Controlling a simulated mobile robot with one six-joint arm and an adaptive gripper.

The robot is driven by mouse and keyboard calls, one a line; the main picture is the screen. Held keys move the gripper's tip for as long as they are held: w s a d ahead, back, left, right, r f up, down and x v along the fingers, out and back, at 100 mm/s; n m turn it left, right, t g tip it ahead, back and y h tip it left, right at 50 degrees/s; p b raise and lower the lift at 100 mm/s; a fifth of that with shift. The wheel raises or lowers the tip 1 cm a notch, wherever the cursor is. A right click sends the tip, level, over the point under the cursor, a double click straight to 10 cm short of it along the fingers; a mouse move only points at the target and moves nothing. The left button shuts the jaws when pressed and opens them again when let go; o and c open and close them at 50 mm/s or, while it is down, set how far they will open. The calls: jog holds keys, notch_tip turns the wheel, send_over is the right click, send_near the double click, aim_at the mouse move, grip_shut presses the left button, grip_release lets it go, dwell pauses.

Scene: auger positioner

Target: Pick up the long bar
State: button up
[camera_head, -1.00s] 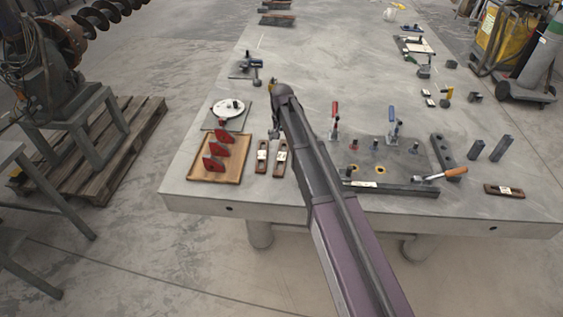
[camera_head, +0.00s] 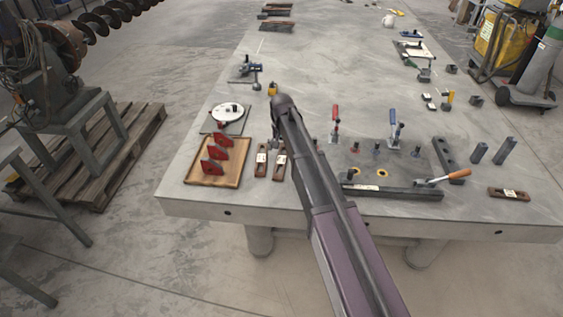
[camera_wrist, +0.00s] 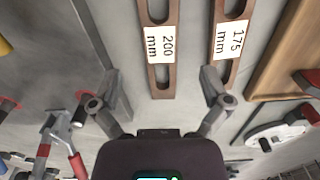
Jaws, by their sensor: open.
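Two brown slotted bars with white labels lie side by side on the table. The one labelled 200 mm (camera_wrist: 161,55) is the longer by its label; it also shows in the head view (camera_head: 280,166). The 175 mm bar (camera_wrist: 230,45) lies beside it, on the tray side, and shows in the head view (camera_head: 261,161). My gripper (camera_wrist: 163,92) is open and empty, its fingers apart on either side of the 200 mm bar's line. I cannot tell its exact height. In the head view my arm partly hides the gripper.
A wooden tray with red angled pieces (camera_head: 213,166) and a round white dial (camera_head: 228,112) stand left of the bars. A fixture plate with upright toggle clamps (camera_head: 335,122) and a dark front bar (camera_head: 400,192) is close on the right. Another labelled bar (camera_head: 509,194) lies far right.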

aim_at(282, 159)
jog(key=shift+w+f+b, duration=0.1)
jog(key=shift+f+b, duration=2.3)
jog(key=shift+f, duration=0.15)
grip_shut()
jog(key=shift+r, duration=0.2)
notch_tip(282, 159, up, 10)
jog(key=p, duration=1)
jog(key=shift+f, duration=0.2)
